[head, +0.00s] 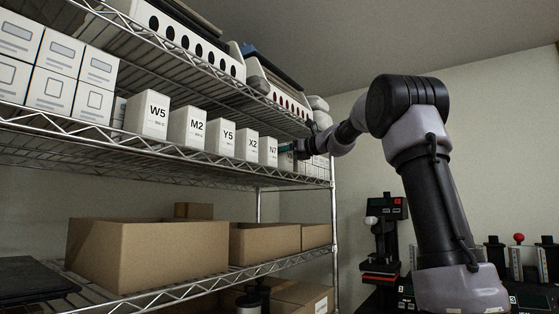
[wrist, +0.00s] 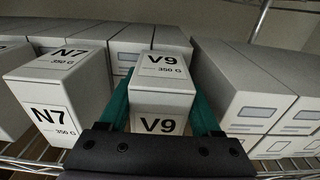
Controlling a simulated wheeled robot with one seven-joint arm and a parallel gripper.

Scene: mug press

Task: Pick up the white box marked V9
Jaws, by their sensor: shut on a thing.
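The white box marked V9 (wrist: 162,88) stands upright in the middle of the wrist view, its label on the top and on the front. My gripper (wrist: 163,108) has one teal finger along each side of this box and is shut on it. The lower front of the box is hidden behind the dark gripper body. In the head view my gripper (head: 291,149) reaches the far right end of the row of boxes on the middle shelf. There the V9 box is mostly hidden, and I cannot tell whether it is clear of the shelf.
The N7 box (wrist: 58,95) stands close on the left, and plain-labelled white boxes (wrist: 250,90) stand close on the right. The W5 (head: 148,115), M2 (head: 188,128), Y5 (head: 221,136) and X2 (head: 246,146) boxes line the wire shelf. Cardboard boxes (head: 150,255) sit below.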

